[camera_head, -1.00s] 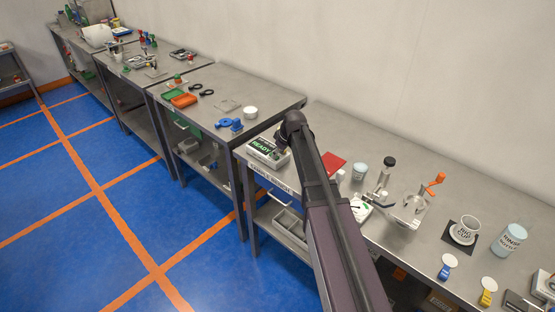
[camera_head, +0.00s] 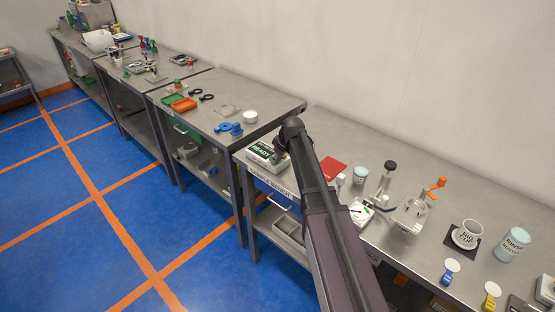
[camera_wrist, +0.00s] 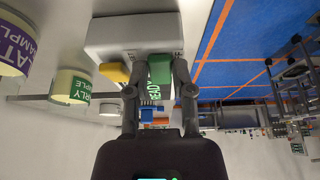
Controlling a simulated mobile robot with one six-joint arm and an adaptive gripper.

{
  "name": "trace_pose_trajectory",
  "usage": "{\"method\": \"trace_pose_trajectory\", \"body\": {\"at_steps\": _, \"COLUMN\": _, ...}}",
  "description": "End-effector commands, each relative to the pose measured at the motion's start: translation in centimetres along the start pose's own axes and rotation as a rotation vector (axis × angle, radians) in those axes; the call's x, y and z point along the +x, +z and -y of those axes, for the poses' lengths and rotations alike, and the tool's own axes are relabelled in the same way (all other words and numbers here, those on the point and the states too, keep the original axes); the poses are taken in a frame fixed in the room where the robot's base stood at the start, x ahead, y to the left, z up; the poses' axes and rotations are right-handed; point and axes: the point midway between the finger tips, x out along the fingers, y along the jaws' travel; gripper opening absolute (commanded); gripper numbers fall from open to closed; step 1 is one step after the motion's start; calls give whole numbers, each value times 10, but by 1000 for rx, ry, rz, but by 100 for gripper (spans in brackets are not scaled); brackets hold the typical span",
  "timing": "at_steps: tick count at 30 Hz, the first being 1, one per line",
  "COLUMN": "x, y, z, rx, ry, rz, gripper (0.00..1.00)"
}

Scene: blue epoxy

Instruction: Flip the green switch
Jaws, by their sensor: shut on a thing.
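A white box (camera_wrist: 108,38) fills the top left of the wrist view, with a green switch (camera_wrist: 160,68) on it. My gripper (camera_wrist: 158,76) has one finger on each side of the green switch and is shut on it. A yellow switch (camera_wrist: 115,72) sits just left of the left finger. A green READY label shows between the fingers, close to the switch. In the head view the white box, with its READY sign (camera_head: 262,150), stands at the left end of the near bench. My gripper is mostly hidden there behind my arm, and the switch's tilt cannot be told.
A red flat piece (camera_head: 333,168) lies on the near bench (camera_head: 370,140) right of my arm, beside a pale blue cup (camera_head: 360,175). Two labelled containers (camera_wrist: 70,87) stand left in the wrist view. A gap separates the near bench from the neighbouring table (camera_head: 225,85).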

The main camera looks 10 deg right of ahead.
Motion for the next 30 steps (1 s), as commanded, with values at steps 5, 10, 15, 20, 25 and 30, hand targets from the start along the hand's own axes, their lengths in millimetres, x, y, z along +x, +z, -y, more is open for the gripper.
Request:
{"method": "trace_pose_trajectory", "body": {"at_steps": 5, "x": -1, "y": -4, "z": 0, "rx": -2, "ry": -2, "rz": 56, "gripper": 0}}
{"method": "trace_pose_trajectory", "body": {"at_steps": 10, "x": -2, "y": -9, "z": -1, "rx": -2, "ry": -3, "rz": 173, "gripper": 0}}
{"method": "trace_pose_trajectory", "body": {"at_steps": 15, "x": 0, "y": -10, "z": 0, "rx": -2, "ry": -2, "rz": 286, "gripper": 0}}
{"method": "trace_pose_trajectory", "body": {"at_steps": 20, "x": -1, "y": -8, "z": -1, "rx": 0, "ry": -1, "rz": 328, "gripper": 0}}
{"method": "trace_pose_trajectory", "body": {"at_steps": 25, "x": -1, "y": -7, "z": -1, "rx": 1, "ry": 0, "rz": 330, "gripper": 0}}
{"method": "trace_pose_trajectory", "body": {"at_steps": 30, "x": -1, "y": -7, "z": -1, "rx": 1, "ry": 1, "rz": 329, "gripper": 46}}
